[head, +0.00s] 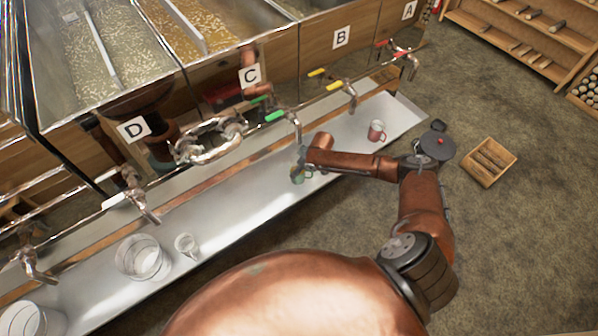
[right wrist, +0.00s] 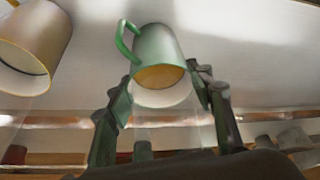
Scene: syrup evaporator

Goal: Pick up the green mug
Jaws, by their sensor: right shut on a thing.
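The green mug (head: 297,174) stands in the white trough below the green-handled tap, partly hidden by my right gripper (head: 304,163). In the right wrist view the green mug (right wrist: 160,55) shows its green handle and a yellowish inside. There my right gripper (right wrist: 164,90) has one finger on each side of the mug and is shut on it. I cannot tell whether the mug is off the trough floor. My left gripper is not in view.
The white trough (head: 220,225) runs under the taps. A red mug (head: 377,131) stands to the right; a clear glass jar (head: 137,258) and small glass cup (head: 187,246) stand to the left. The green-handled tap (head: 275,116) is close above my gripper. A wooden crate (head: 489,162) lies on the floor.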

